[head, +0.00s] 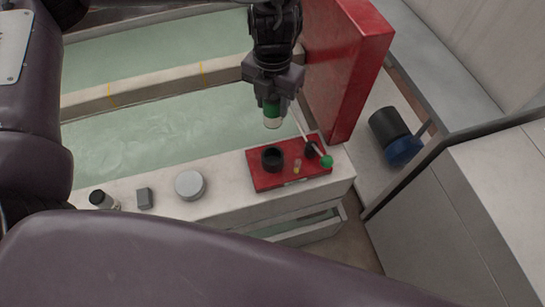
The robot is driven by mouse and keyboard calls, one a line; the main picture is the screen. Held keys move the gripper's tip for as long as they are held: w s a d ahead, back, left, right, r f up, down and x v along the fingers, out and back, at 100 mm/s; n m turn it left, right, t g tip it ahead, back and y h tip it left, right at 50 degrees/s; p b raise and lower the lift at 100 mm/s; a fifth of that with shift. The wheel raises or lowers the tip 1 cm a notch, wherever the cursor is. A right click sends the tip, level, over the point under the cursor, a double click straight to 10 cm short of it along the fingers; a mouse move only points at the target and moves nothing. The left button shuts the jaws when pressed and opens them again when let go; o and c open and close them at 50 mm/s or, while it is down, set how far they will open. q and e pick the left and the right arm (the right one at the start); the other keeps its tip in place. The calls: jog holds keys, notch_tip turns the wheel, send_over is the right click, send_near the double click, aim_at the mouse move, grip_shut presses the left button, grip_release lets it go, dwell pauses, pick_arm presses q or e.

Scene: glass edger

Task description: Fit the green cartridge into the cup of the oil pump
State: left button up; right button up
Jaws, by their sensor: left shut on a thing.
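My left gripper (272,94) points down from the top of the view. It is shut on the green cartridge (272,109), which has a pale lower end and hangs roughly upright below the fingers. The oil pump has a red base plate (262,183) on the white ledge. Its black open cup (272,159) stands on the left part of the plate. In the picture the cartridge is above the cup, with a gap between them. A pale lever with a green knob (327,161) is at the plate's right. My right gripper is not in view.
A tall red panel (352,62) stands close on the right of the gripper. A round grey lid (190,185), a grey block (144,198) and a small black-topped bottle (103,199) stand along the ledge. A black and blue motor (396,136) lies at the right.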

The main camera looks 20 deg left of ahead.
pick_arm(q)
notch_tip(320, 180, down, 19)
jog(key=b, duration=0.3)
jog(key=shift+f+b, duration=0.1)
jog(key=shift+b, duration=0.3)
jog(key=shift+f, duration=0.15)
